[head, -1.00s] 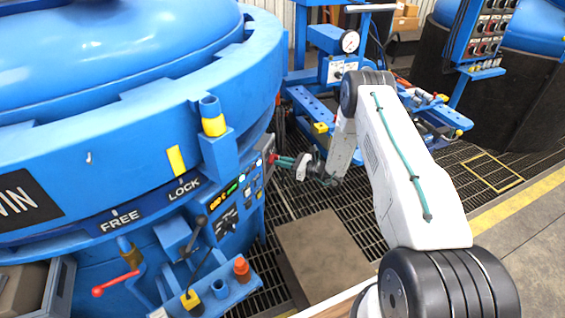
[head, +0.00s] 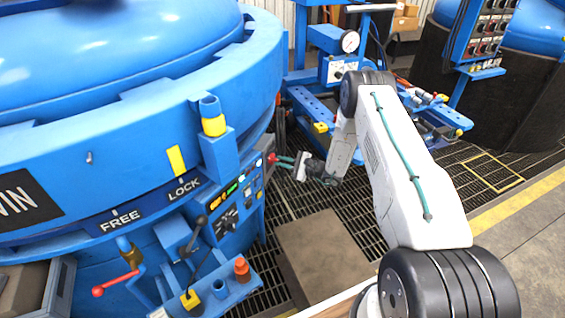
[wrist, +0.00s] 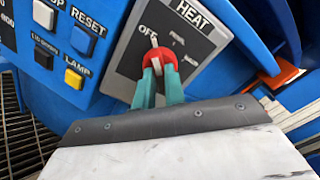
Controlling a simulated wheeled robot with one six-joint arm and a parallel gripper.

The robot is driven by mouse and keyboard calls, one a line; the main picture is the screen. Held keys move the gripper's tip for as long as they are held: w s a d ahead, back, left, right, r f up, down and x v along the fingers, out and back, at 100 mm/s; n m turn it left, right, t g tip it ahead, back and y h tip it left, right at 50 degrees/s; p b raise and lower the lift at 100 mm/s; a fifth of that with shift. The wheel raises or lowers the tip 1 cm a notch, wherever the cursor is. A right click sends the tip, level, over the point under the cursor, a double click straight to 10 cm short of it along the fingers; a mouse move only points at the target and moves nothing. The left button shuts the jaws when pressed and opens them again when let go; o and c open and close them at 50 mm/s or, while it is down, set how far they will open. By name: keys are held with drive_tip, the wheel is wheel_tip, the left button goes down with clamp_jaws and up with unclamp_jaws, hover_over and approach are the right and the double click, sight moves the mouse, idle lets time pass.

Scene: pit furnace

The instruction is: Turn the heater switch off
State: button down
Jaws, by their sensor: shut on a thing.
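The heater switch (wrist: 157,61) is a red rotary knob with a white pointer, on a grey plate (wrist: 192,42) marked HEAT. In the wrist view the white pointer points up, close to the OFF mark (wrist: 148,33); the other marks are blurred. My gripper (wrist: 159,80) has its teal fingers shut on the red knob, covering its lower part. In the head view my gripper (head: 283,159) reaches the right edge of the blue control panel (head: 237,210), and the knob (head: 272,158) shows only as a small red spot.
Left of the plate are a blue RESET button (wrist: 83,40), a yellow LAMP button (wrist: 74,78) and a black button (wrist: 45,54). An orange-red part (wrist: 277,77) is at right. A blue shelf (head: 205,295) with levers stands below the panel. Floor grating lies beneath the arm.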

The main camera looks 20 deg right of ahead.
drive_tip(key=shift+n, duration=0.5)
drive_tip(key=c, duration=1.5)
unclamp_jaws()
drive_tip(key=shift+d, duration=0.1)
drive_tip(key=shift+o, duration=0.2)
drive_tip(key=v, duration=0.8)
drive_tip(key=shift+f, duration=0.1)
